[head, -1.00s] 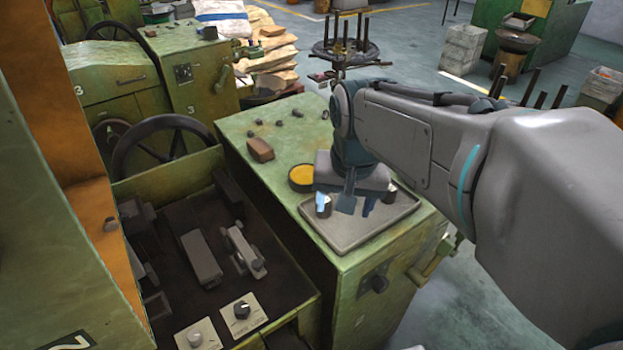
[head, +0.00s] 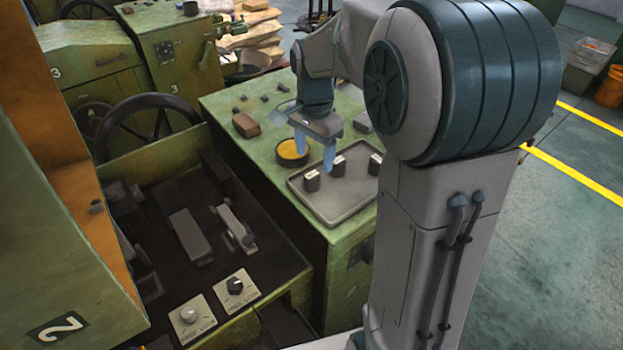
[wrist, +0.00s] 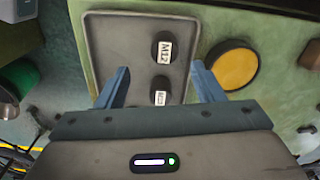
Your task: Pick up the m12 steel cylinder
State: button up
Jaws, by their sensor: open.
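The M12 cylinder is small and dark with a white "M12" label on top (wrist: 163,48). It stands upright on the grey tray (wrist: 110,40). In the head view it appears to be the leftmost cylinder (head: 311,181) on the tray (head: 335,213), its label too small to read. A second labelled cylinder (wrist: 159,97) stands nearer my gripper; its label is hard to read. My gripper (wrist: 160,66) is open and empty. In the wrist view its fingers flank the line of the two cylinders. In the head view my gripper (head: 314,156) hangs above the tray's dish-side edge.
A third cylinder (head: 375,164) stands at the tray's right. A round dish with yellow contents (head: 293,152) is beside the tray, also in the wrist view (wrist: 233,68). A brown block (head: 246,125) and small dark parts lie farther back. An open machine bed (head: 165,255) is left.

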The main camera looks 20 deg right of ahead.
aim_at(312, 175)
jog(key=shift+w+a+f+p, duration=0.15)
jog(key=shift+f+p, duration=0.15)
jog(key=shift+f, duration=1.35)
jog(key=shift+w+a+f+p, duration=0.1)
jog(key=shift+f+p, duration=0.2)
jog(key=shift+f, duration=1.3)
grip_shut()
jog(key=shift+r, duration=0.1)
